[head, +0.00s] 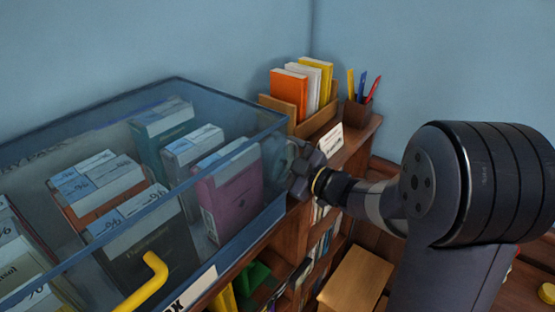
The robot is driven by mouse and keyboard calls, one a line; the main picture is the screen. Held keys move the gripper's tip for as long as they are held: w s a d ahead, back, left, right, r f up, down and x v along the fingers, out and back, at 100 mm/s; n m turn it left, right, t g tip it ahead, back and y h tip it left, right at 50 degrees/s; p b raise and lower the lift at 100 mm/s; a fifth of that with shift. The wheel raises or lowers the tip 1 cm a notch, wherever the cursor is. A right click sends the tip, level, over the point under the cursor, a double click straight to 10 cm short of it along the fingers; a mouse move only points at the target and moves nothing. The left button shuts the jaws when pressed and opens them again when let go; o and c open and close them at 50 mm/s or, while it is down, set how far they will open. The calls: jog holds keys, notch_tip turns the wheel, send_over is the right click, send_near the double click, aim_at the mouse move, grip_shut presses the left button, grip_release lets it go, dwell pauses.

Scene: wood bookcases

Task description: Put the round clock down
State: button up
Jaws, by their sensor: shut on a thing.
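My gripper (301,168) is at the middle of the picture, beside the right end of the clear case, above the wood bookcase top (362,133). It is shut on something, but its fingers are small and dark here. I cannot make out the round clock clearly; what the jaws hold is mostly hidden by the gripper and the case's corner. I cannot tell whether the held thing touches the bookcase top.
A clear case (222,102) with several boxes fills the left. Behind my gripper are a wooden holder (283,108) with upright books, a small white card (331,140) and a pencil cup (357,114). A wooden block-like piece (357,277) stands below.

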jog(key=shift+f, duration=0.15)
jog(key=o, duration=0.9)
jog(key=shift+r, duration=0.2)
